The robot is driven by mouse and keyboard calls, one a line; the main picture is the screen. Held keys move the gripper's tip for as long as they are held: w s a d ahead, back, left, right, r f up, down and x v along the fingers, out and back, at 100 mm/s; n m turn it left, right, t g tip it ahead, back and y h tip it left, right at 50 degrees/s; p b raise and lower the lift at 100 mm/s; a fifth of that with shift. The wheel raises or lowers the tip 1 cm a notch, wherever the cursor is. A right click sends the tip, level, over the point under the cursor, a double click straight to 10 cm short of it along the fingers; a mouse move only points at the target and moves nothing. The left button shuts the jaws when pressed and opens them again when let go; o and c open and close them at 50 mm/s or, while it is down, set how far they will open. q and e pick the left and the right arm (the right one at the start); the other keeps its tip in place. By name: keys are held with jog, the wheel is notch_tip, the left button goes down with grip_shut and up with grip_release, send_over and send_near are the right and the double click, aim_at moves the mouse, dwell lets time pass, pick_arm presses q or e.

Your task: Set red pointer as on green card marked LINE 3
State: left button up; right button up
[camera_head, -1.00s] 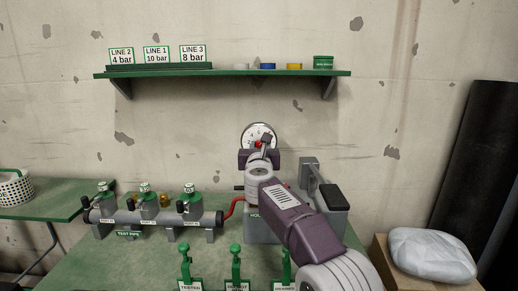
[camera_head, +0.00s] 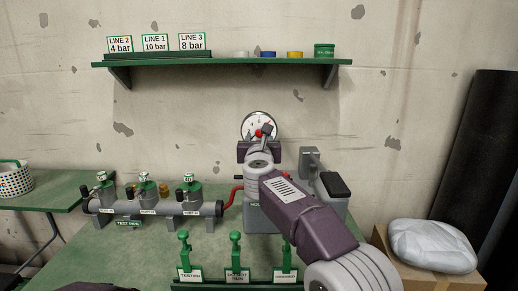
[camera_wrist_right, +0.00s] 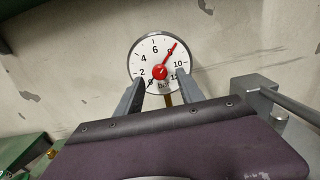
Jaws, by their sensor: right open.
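The round white gauge (camera_head: 258,126) stands at the back of the bench, partly hidden by my right gripper in the head view. In the right wrist view the gauge dial (camera_wrist_right: 148,53) shows numbers from 0 to 12. Its red pointer (camera_wrist_right: 169,54) slants up and right, lying over the 8 mark between 6 and 10. My right gripper (camera_wrist_right: 159,85) is open, its fingers on either side of the red hub at the dial's lower middle; contact cannot be told. The LINE 3 card (camera_head: 192,42), green-edged, reads 8 bar on the shelf. My left gripper is out of view.
The green shelf (camera_head: 220,62) also holds LINE 2 and LINE 1 cards and small tins. A test pipe (camera_head: 155,208) with several valves lies left of the gauge. Green tag stands (camera_head: 235,258) line the bench front. A box with a white bag (camera_head: 432,245) is right.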

jog(key=s+b, duration=0.1)
jog(key=s, duration=0.5)
jog(key=shift+s, duration=0.2)
